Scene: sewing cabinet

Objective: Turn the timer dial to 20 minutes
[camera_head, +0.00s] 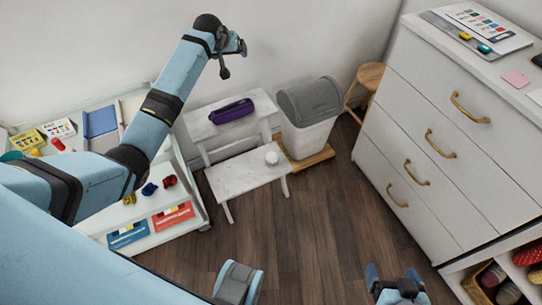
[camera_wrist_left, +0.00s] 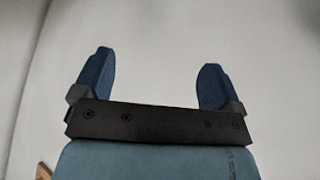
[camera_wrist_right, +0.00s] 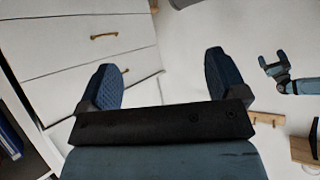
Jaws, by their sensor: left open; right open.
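My right gripper (camera_head: 392,273) is open at the bottom edge of the head view, partly cut off. The right wrist view shows nothing between its fingers (camera_wrist_right: 160,62).
A purple case (camera_head: 232,111) lies on the upper step. A grey-lidded bin (camera_head: 310,110) stands just right of the bench. A white drawer cabinet (camera_head: 450,150) fills the right side. A white shelf cart (camera_head: 155,205) is left. The wooden floor (camera_head: 300,225) between is clear.

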